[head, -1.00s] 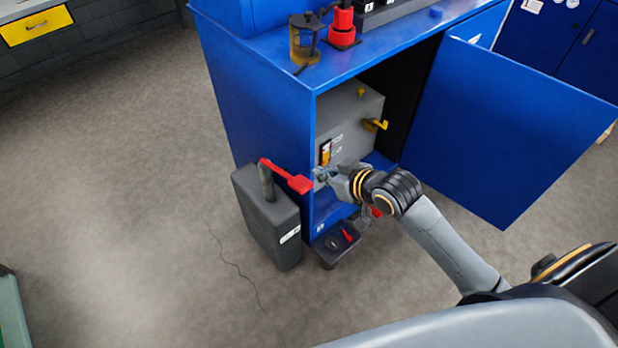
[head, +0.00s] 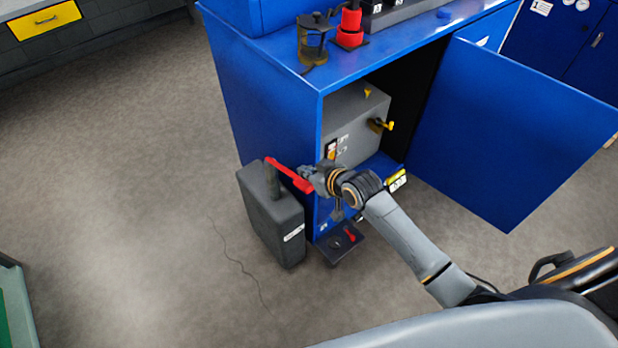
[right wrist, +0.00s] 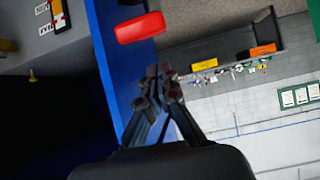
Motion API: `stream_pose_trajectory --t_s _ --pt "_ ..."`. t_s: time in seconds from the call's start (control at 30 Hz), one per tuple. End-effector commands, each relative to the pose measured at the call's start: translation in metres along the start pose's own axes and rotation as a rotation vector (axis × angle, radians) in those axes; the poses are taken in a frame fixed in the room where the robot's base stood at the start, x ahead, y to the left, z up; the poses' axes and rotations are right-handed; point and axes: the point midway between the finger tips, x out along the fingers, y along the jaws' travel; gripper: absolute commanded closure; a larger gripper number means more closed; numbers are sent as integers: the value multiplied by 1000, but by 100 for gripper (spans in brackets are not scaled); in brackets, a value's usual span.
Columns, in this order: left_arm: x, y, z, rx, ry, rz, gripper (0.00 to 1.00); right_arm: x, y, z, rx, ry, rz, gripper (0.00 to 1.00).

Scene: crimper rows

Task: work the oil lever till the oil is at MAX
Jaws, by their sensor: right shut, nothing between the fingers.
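The oil lever (head: 286,172) is a red bar with a broad flat end, on the neck of a dark grey can (head: 270,215) beside the blue cabinet. It slopes down to the right. Its red end (right wrist: 140,27) shows in the right wrist view. My right gripper (head: 308,176) is shut and empty, close by that end; in the right wrist view its fingertips (right wrist: 160,80) appear apart from the red end. The oil gauge (head: 332,150) is on the grey tank (head: 358,125) inside the cabinet. The oil level is too small to read. My left gripper is out of view.
The blue cabinet door (head: 515,130) stands open to the right of my arm. A small dark pedal-like unit (head: 340,245) with a red part is on the floor by the cabinet. A thin dark line runs over the floor, which is otherwise clear at left.

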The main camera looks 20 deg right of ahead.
Motion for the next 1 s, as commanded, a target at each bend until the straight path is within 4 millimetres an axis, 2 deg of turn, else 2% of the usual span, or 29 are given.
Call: stream_pose_trajectory --t_s 0.03,0.2,0.67,0.87,1.0 --pt "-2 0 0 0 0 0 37 1 0 9 1 -5 1 100" --pt "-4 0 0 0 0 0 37 4 0 22 1 -2 0 100" --pt "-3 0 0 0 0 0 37 5 0 27 0 1 1 100" --pt "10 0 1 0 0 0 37 9 0 37 0 27 1 100" --pt "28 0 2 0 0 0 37 13 1 52 -2 74 1 100"
